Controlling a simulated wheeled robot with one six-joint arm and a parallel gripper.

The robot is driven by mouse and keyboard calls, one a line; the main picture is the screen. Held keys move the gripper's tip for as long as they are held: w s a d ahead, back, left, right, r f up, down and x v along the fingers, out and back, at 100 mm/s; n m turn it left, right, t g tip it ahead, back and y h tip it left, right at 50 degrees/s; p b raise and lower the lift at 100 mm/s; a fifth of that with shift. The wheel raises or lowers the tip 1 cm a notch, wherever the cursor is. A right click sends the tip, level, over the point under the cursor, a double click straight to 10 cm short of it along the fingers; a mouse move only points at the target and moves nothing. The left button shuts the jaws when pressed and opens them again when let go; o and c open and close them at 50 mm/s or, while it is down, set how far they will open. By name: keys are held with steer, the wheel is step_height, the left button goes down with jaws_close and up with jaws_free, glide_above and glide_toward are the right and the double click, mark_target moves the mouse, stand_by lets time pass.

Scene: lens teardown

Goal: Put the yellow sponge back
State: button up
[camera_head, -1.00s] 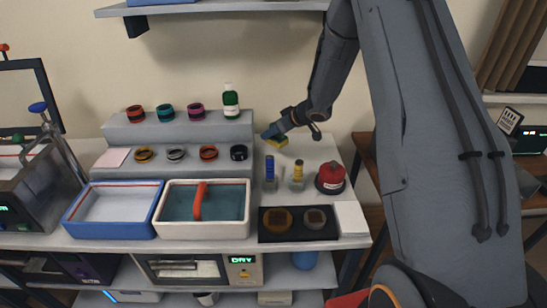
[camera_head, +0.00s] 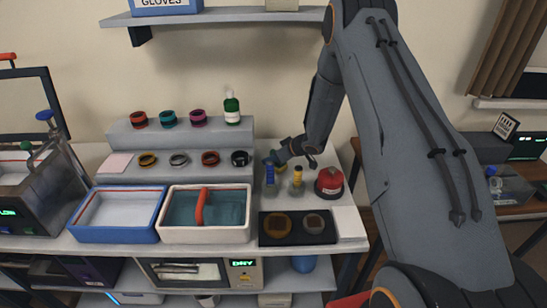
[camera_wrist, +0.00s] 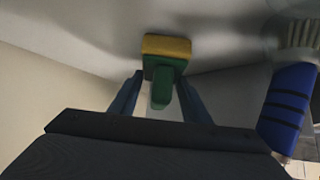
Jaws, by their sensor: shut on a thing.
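The yellow sponge (camera_wrist: 166,46) has a green grip (camera_wrist: 161,85), which sits between the two fingers of my gripper (camera_wrist: 158,98) in the wrist view. In the head view my gripper (camera_head: 275,160) is low behind the stand with the blue-handled brush (camera_head: 270,176), at the right end of the stepped rack. There the sponge (camera_head: 282,168) is small and partly hidden by my gripper. The wrist view shows the sponge's yellow face toward a pale surface; I cannot tell whether it touches.
The blue-handled brush (camera_wrist: 286,105) stands close on the right in the wrist view. A yellow-handled brush (camera_head: 297,177) and a red bulb-shaped container (camera_head: 329,180) stand nearby. The grey stepped rack (camera_head: 185,139) is to the left. A black mat (camera_head: 299,240) lies in front.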

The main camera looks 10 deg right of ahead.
steer(key=shift+f, duration=0.15)
steer(key=o, duration=1.4)
